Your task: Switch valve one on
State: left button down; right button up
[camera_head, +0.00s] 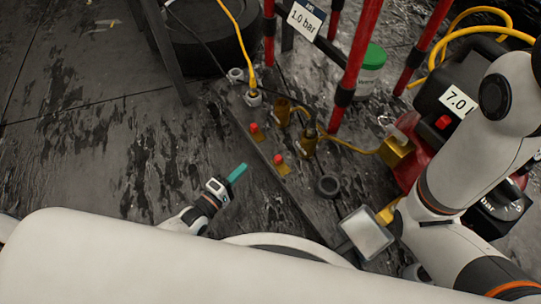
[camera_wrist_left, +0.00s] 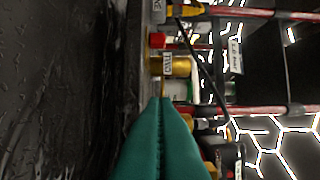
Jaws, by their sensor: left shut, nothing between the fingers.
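My left gripper (camera_head: 237,173) has teal fingers pressed together, with nothing between them. It is left of a row of fittings on a long dark plate. Two brass valves (camera_head: 283,110) (camera_head: 308,146) stand there, each near a red knob (camera_head: 255,131) (camera_head: 279,162). In the left wrist view my teal fingers (camera_wrist_left: 160,104) point at a brass valve body (camera_wrist_left: 180,67) with a small white label. A red knob (camera_wrist_left: 160,40) is just beyond it. The label's number is too small to read, so I cannot tell which is valve one. Contact is unclear.
Red posts (camera_head: 358,60) and a 1.0 bar sign (camera_head: 305,18) stand behind the valves. A yellow hose (camera_head: 345,146) runs to a brass block (camera_head: 397,150). A green-lidded jar (camera_head: 373,58) is at the back. The wet floor at left is clear.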

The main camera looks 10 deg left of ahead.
aim_at(268, 162)
dwell(0.3)
pick_arm(q)
jog(key=b+x, duration=0.2)
jog(key=x, duration=0.1)
jog(key=b+x, duration=0.2)
jog(key=x, duration=0.1)
jog(key=b+x, duration=0.2)
jog(key=x, duration=0.2)
jog(key=shift+f, duration=0.35)
jog(key=shift+s+d+r+b, duration=0.15)
jog(key=shift+s+d+b, duration=0.45)
jog(key=shift+s+d, duration=0.6)
jog(key=shift+s+d+r, duration=0.1)
jog(key=shift+s+d, duration=0.1)
jog(key=shift+d, duration=0.05)
